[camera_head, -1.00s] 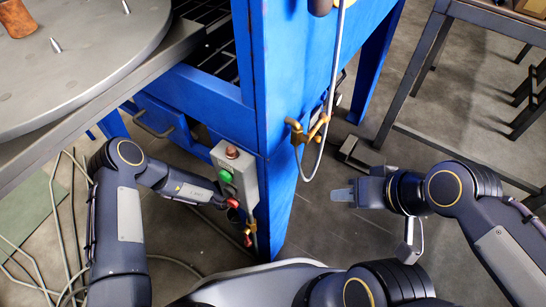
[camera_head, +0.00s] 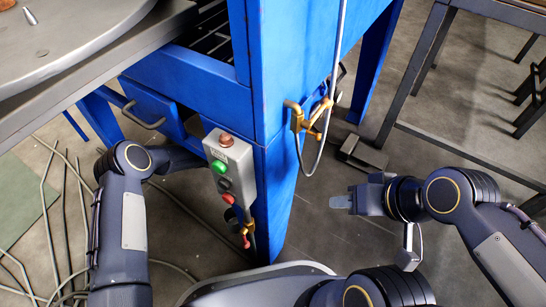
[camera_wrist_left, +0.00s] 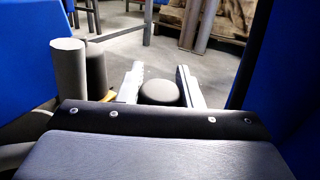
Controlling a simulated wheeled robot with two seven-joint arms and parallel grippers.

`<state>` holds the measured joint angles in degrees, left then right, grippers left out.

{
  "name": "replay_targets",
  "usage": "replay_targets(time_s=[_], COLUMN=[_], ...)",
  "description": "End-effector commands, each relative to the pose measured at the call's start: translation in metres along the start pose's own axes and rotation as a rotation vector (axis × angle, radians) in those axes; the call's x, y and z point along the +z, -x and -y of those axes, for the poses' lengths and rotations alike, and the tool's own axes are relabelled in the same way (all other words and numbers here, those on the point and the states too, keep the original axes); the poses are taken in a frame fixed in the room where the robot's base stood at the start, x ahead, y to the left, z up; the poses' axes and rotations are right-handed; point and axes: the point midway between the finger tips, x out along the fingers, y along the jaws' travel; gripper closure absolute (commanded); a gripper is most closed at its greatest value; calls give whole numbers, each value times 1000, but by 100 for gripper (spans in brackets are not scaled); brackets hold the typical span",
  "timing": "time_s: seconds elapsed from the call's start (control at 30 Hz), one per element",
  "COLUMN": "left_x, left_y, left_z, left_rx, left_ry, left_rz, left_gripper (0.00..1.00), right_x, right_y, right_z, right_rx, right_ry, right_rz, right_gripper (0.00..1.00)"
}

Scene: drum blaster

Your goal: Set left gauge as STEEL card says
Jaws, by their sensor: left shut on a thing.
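My left gripper (camera_wrist_left: 161,88) shows in the left wrist view with a light finger on each side of a dark round knob (camera_wrist_left: 160,93), shut on it. In the head view my left forearm passes behind the grey control box, which hides the left gripper. My right gripper (camera_head: 341,201) hangs in the air right of the blue frame, clear of everything; its finger gap cannot be made out. I see no gauge face and no STEEL card in either view.
The grey control box (camera_head: 230,165) has green, black and red buttons on the blue cabinet (camera_head: 275,90). A red-handled valve (camera_head: 246,232) is below it. Brass pipe fittings (camera_head: 308,118) project at right. Hoses (camera_head: 50,215) lie on the floor at left.

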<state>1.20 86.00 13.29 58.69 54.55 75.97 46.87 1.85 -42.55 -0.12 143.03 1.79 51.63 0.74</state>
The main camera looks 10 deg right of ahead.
Motion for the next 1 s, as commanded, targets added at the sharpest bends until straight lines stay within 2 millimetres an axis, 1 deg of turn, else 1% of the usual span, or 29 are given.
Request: replay_targets(time_s=[0.2, 0.4, 0.7, 1.0], left_x=[-1, -1, -1, 0], left_y=[0, 0, 1, 2], left_z=[3, 6, 8, 9], left_rx=[-197, -311, -412, -466], left_ry=[0, 1, 1, 1], left_rz=[-6, -7, -7, -9], left_gripper=[90, 90, 90, 90], right_x=[0, 0, 0, 0], right_y=[0, 0, 0, 0], right_z=[0, 0, 0, 0], right_rx=[0, 0, 0, 0], right_ry=[0, 0, 0, 0], right_rz=[0, 0, 0, 0], right_gripper=[64, 64, 64, 64])
